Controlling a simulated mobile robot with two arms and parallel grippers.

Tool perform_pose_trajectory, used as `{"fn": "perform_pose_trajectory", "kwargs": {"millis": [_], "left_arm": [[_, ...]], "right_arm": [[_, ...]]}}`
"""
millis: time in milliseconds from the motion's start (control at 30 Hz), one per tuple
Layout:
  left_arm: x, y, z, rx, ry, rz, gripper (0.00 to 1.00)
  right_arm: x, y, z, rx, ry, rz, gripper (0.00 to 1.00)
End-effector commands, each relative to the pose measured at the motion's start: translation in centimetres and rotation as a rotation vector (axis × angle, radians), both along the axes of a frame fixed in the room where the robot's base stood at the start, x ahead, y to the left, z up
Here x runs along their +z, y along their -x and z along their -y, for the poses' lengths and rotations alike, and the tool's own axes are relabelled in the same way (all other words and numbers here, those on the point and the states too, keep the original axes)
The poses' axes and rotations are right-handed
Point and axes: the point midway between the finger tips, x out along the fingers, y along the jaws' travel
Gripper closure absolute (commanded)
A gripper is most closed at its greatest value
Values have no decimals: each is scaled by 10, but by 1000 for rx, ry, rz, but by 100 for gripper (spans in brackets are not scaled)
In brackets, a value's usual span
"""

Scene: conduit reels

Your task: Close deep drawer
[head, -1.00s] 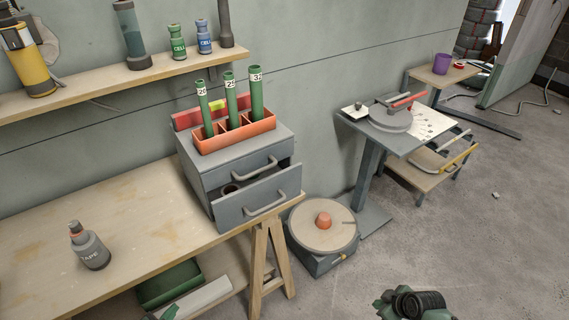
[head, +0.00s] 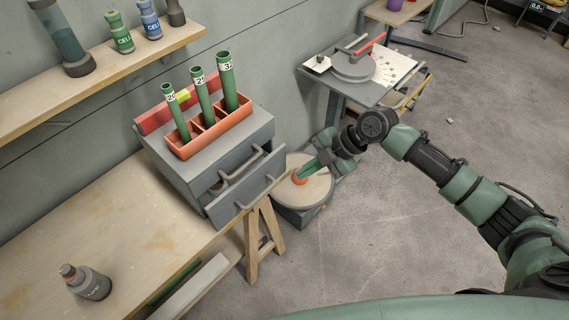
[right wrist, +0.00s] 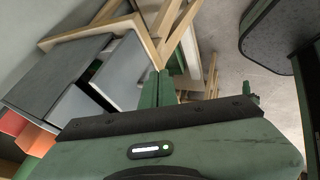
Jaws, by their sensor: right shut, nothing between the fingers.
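The grey drawer cabinet (head: 170,172) stands at the right end of the workbench. Its lower, deep drawer (head: 243,201) is pulled out, with a bar handle on its front. The upper drawer (head: 243,157) sits above it, further in. My right gripper (head: 306,171) is shut and empty, to the right of the deep drawer's front and apart from it in the head view. In the right wrist view its closed green fingers (right wrist: 157,88) point toward the trestle legs, with the open drawer (right wrist: 118,72) to their left. My left gripper is not in view.
An orange holder (head: 213,130) with three green tubes stands on the cabinet. A tape bottle (head: 85,283) stands on the workbench (head: 60,235). A round reel table (head: 312,192) is on the floor below my right gripper. A wooden trestle (head: 262,240) supports the bench end.

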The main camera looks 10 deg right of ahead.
Motion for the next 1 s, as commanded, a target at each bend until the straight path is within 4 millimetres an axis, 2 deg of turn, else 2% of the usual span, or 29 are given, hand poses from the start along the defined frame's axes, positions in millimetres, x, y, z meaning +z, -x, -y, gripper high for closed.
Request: {"fn": "perform_pose_trajectory", "kwargs": {"millis": [167, 400, 867, 1000], "left_arm": [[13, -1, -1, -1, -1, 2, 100], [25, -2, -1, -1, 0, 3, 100], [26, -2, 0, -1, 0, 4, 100], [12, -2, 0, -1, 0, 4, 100]], "right_arm": [[-29, -5, -24, 0, -2, -4, 100], [-29, -32, -42, -2, -1, -2, 100], [-31, -39, -46, -2, 1, -1, 100], [-36, -48, -52, -3, -2, 2, 100]]}}
